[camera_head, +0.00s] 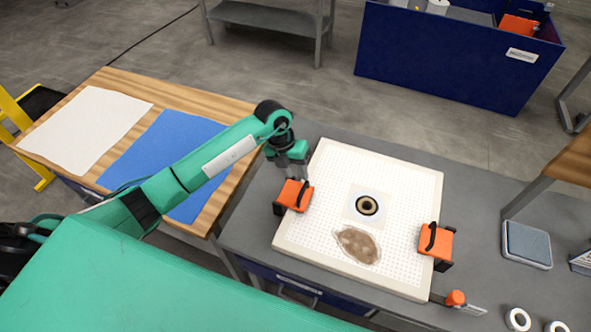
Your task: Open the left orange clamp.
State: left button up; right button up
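The left orange clamp (293,196) sits at the left edge of the white perforated filter plate (320,172), with its black handle at its right side. My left gripper (302,177) points down just above and behind this clamp, close to its top. Its fingers are small and partly overlapped by the clamp, so I cannot tell whether they touch it or how far apart they are. The right orange clamp (437,242) sits at the plate's right edge with its black handle standing up. My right gripper is not in view.
The plate bears a dark ring (367,205) and a brown patch (358,245). A scraper with an orange handle (456,298), white rings (518,319) and a grey-blue pad (526,244) lie to the right. A wooden table with white and blue sheets (178,143) stands left.

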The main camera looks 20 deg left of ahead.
aim_at(302, 190)
pick_arm(q)
jog(key=b+x, duration=0.4)
jog(key=x, duration=0.3)
jog(key=shift+f+b, duration=0.15)
jog(key=shift+b, duration=0.25)
jog(key=shift+b+x, duration=0.55)
jog(key=shift+x, duration=0.25)
jog(key=shift+s, duration=0.1)
